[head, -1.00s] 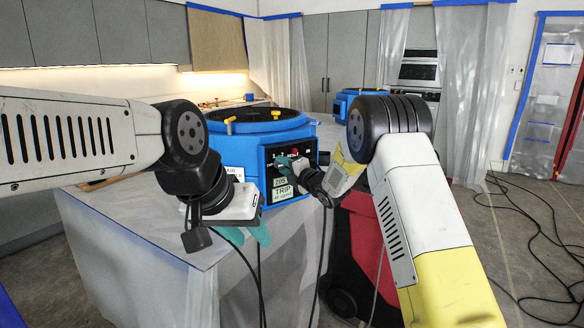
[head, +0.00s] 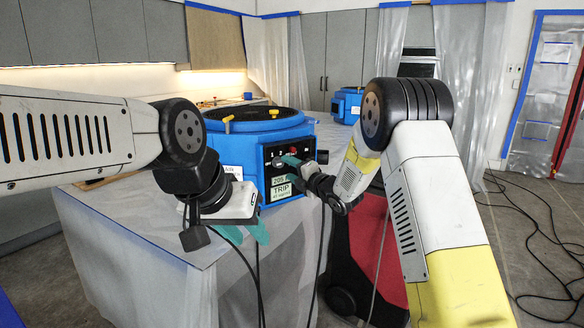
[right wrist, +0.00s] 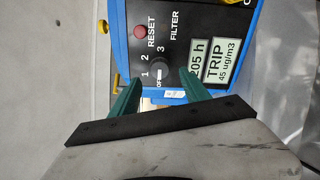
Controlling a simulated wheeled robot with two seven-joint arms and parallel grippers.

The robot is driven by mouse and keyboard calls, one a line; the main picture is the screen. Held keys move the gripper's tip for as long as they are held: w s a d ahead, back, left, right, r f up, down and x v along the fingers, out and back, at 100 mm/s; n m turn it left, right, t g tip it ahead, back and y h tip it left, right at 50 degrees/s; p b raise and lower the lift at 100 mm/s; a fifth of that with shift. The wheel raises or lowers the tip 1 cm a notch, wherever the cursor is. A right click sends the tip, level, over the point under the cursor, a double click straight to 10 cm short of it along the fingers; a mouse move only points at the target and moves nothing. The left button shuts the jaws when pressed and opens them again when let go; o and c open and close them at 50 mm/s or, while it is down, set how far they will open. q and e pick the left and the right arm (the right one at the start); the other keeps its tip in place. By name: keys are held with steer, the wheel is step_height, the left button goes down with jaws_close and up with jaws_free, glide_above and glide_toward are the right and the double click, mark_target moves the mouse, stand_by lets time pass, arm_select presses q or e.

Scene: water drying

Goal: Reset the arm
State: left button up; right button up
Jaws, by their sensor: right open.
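A blue air machine (head: 250,160) with a round dark top grille stands on the sheet-covered counter. In the head view my right gripper (head: 284,173) is at its black control panel, seen from the side. In the right wrist view my right gripper (right wrist: 157,90) is open and empty. Its green fingers lie either side of and below the black dial (right wrist: 158,68), marked OFF, 1, 2, 3. Contact cannot be told. Above the dial is a red RESET button (right wrist: 140,32). A label (right wrist: 215,62) reads TRIP. My left gripper (head: 245,233) hangs by the counter's front edge, teal fingers apart, nothing visible between them.
The plastic-draped counter (head: 130,240) fills the lower left. A red and black wheeled unit (head: 365,255) stands on the floor behind my right arm. A second blue machine (head: 347,105) is farther back. Black cables (head: 535,235) lie on the floor at right.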

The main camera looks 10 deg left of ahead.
steer(key=v, duration=0.2)
steer(key=shift+s+d, duration=0.2)
steer(key=shift+s, duration=0.05)
steer(key=s+d+r+m+t+h, duration=0.1)
steer(key=d+r+m+h, duration=0.5)
steer(key=d, duration=0.3)
steer(key=s+d+r+m+g+h, duration=0.2)
steer(key=s+d+r+m+h, duration=0.1)
steer(key=s+d+m, duration=0.75)
steer(key=s+d+f+m+g, duration=0.1)
steer(key=s+m, duration=0.3)
steer(key=s, duration=0.5)
steer(key=s+d+f+m+g, duration=0.2)
steer(key=s+m+g, duration=0.1)
steer(key=s, duration=0.7)
steer(key=s+d+f+m+g+h, duration=0.1)
steer(key=s+m, duration=0.4)
steer(key=s, duration=0.5)
steer(key=shift+s+d+f+m+g, duration=0.3)
steer(key=shift+d+g, duration=0.2)
steer(key=shift+d, duration=0.25)
